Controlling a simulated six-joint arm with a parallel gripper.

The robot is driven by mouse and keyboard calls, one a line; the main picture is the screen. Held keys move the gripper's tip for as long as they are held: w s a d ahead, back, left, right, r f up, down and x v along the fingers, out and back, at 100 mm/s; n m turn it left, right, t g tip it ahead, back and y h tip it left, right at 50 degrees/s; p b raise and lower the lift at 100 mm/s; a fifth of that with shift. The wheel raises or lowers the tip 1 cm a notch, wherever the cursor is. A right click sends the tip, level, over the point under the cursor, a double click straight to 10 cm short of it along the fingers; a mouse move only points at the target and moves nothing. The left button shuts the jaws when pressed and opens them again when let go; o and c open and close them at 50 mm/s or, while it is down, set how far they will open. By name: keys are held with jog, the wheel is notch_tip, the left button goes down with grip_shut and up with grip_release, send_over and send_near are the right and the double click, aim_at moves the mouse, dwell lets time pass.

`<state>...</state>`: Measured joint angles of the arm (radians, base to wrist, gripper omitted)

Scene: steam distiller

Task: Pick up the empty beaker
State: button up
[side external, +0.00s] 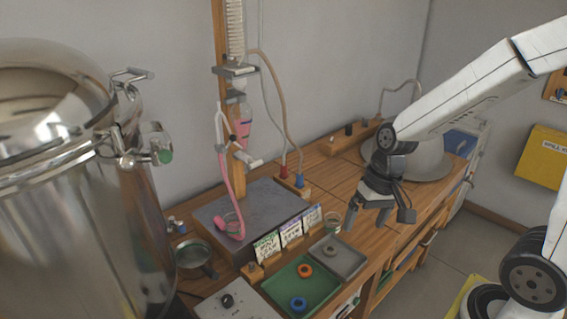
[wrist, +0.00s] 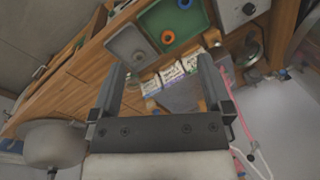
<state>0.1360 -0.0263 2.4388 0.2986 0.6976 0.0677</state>
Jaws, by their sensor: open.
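A small clear glass vessel (side external: 333,222), which looks like a beaker, stands on the wooden bench just right of the label cards. I cannot make out any contents. Another clear glass vessel (side external: 231,221) stands on the grey slab (side external: 265,204) by the lower end of the pink tube. My gripper (side external: 366,213) is open and empty, its fingers pointing down, apart from and to the right of the vessel by the cards. In the wrist view my gripper (wrist: 162,66) has its two fingers wide apart with nothing between them being held.
A grey tray (side external: 352,266) and a green tray (side external: 318,296) with orange and blue rings lie at the bench front. Several label cards (side external: 290,234) stand behind them. A large steel vessel (side external: 75,220) fills the left. Bare bench lies below my gripper.

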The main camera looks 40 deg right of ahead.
jog(key=w+d+m+t+y, duration=0.75)
jog(key=w+m, duration=0.25)
jog(key=m, duration=0.7)
jog(key=w+d+m+t+h, duration=0.35)
jog(key=d+m+t, duration=0.6)
jog(key=d, duration=0.55)
jog(key=g, duration=0.1)
send_near(333, 224)
jog(key=w, duration=0.1)
jog(key=w+d, duration=0.1)
jog(key=w, duration=0.1)
jog(key=shift+w+d+f+m+y, duration=0.15)
jog(key=shift+d+m+y, duration=0.15)
jog(key=shift+y, duration=0.1)
jog(key=shift+w, duration=0.1)
jog(key=shift+x, duration=1.25)
